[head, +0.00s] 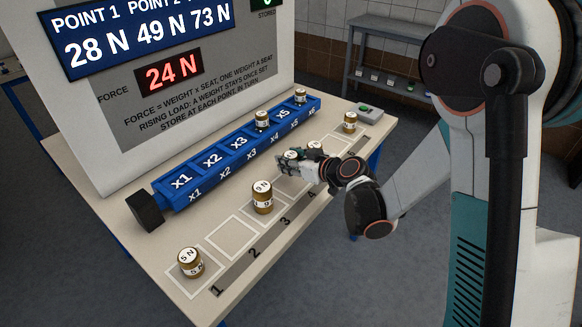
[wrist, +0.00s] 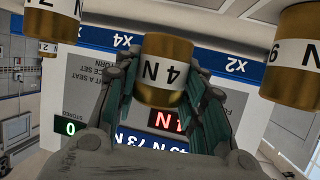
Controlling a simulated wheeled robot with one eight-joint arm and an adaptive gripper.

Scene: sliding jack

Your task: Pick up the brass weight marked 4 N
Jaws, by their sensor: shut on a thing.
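The brass weight marked 4 N (wrist: 165,72) stands between my gripper's fingers in the wrist view, its white label facing the camera. My gripper (wrist: 168,92) is shut on it, one finger against each side. In the head view my gripper (head: 291,165) is over the row of square seats on the table, and only the top of the held weight (head: 292,154) shows above the fingers. I cannot tell whether the weight's base touches the table.
A 9 N weight (head: 263,197) and a 5 N weight (head: 190,263) stand nearer on the table (head: 215,205). Another weight (head: 315,149) is close beyond my gripper. The blue seat bar (head: 228,160) bears two weights. The display (head: 174,71) reads 24 N.

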